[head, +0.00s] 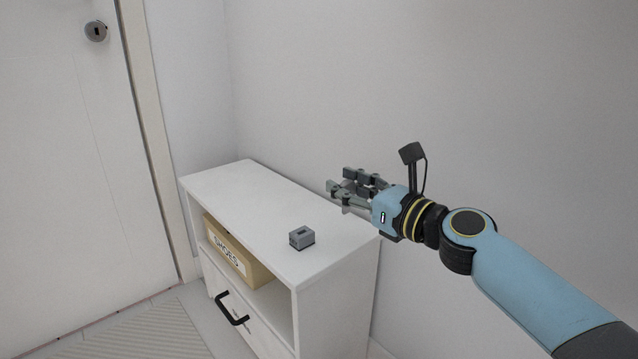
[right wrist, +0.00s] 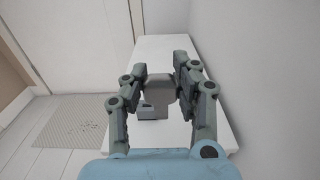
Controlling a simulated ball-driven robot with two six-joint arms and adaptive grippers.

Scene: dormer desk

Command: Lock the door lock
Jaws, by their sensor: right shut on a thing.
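The door lock (head: 96,31) is a round metal cylinder with a dark keyhole, high on the white door (head: 60,150) at the upper left of the head view. My right gripper (head: 338,184) is above the white cabinet, pointing left, well apart from the lock. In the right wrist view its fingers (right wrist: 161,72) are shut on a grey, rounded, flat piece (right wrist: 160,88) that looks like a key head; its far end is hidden. A small grey slotted block (head: 301,238) stands on the cabinet top and also shows below the held piece in the wrist view (right wrist: 148,113). My left gripper is out of view.
The white cabinet (head: 240,184) stands against the wall beside the door, with a shoe box (head: 236,259) on its open shelf and a black drawer handle (head: 231,309). A mat (head: 150,330) lies before the door. The space between gripper and door looks clear.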

